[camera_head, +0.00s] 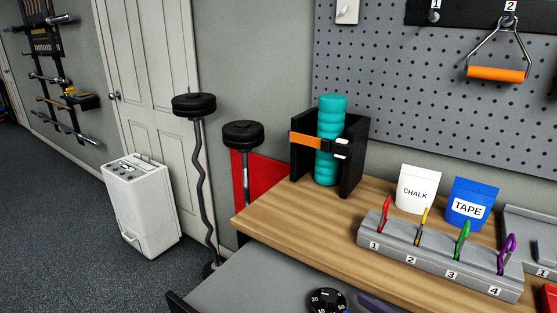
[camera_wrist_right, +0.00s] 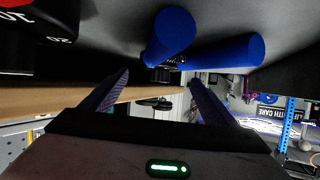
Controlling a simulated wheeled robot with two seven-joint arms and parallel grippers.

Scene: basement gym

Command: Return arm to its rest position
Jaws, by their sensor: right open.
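My right gripper (camera_wrist_right: 157,85) shows only in the right wrist view. Its two dark fingers are spread wide apart, with nothing held between them. Two thick blue handles (camera_wrist_right: 172,35) joined near a dark spring-like part lie just beyond the fingertips, on or close to a grey surface. Whether a finger touches them I cannot tell. My left gripper is in neither view. The right gripper does not show in the head view.
A wooden bench (camera_head: 280,215) holds a black stand with a teal roller (camera_head: 330,140), chalk (camera_head: 418,190) and tape (camera_head: 470,205) pouches, and a numbered rack (camera_head: 430,262). A grey tray or drawer (camera_head: 250,280) with a black dial (camera_head: 327,301) lies below. Barbells (camera_head: 200,170) stand left.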

